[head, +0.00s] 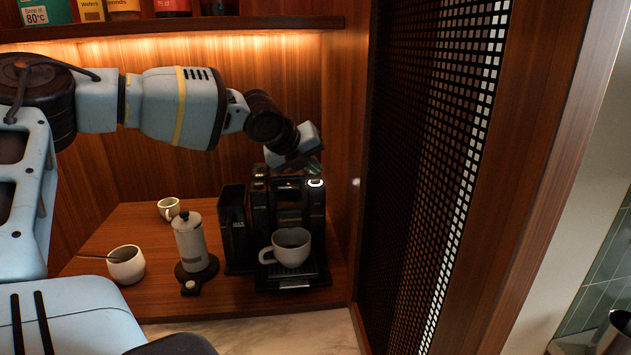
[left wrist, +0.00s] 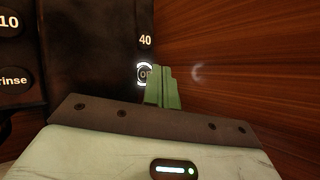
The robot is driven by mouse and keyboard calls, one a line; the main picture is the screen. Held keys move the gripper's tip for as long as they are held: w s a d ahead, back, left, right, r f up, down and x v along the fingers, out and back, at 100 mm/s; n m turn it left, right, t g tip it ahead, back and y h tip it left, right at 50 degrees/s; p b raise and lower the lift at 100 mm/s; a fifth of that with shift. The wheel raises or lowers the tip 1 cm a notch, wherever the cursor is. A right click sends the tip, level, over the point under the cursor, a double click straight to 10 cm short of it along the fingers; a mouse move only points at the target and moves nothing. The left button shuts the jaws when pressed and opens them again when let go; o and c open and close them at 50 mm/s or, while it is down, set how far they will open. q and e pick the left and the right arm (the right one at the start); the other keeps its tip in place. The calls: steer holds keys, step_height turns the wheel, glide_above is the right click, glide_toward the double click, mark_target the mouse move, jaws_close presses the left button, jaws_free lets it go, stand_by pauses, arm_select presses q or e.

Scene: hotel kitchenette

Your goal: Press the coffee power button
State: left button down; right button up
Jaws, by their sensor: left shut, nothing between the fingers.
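The black coffee machine (head: 290,205) stands in the wooden niche with a white cup (head: 287,248) on its drip tray. Its power button (head: 316,183) is a lit white ring at the top right of the machine's front. In the left wrist view the lit ring of the power button (left wrist: 146,74) is partly covered by my left fingertips (left wrist: 162,88). My left gripper (head: 308,165) is shut and empty, just above and in front of the button. I cannot tell whether the fingertips touch it. My right gripper is not in view.
A milk container (head: 236,230) stands left of the machine, then a white grinder or press (head: 195,245), a bowl with a spoon (head: 126,264) and a small cup (head: 168,208). A shelf (head: 180,28) hangs above. A perforated panel (head: 430,150) closes the right side.

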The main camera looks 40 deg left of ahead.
arm_select(q)
steer(key=shift+f, duration=0.1)
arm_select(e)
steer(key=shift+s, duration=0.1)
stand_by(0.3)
arm_select(q)
steer(key=shift+f, duration=0.35)
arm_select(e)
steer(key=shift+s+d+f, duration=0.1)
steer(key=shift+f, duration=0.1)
arm_select(q)
steer(key=shift+f, duration=0.35)
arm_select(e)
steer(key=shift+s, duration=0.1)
arm_select(q)
steer(key=shift+s+f+b, duration=0.1)
steer(key=shift+f+b, duration=0.2)
steer(key=shift+f, duration=0.35)
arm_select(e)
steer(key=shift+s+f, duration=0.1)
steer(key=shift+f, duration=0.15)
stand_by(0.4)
arm_select(q)
steer(key=shift+a+r+p, duration=0.1)
steer(key=shift+r+p, duration=0.25)
steer(key=shift+r, duration=0.45)
steer(key=shift+a+r, duration=0.1)
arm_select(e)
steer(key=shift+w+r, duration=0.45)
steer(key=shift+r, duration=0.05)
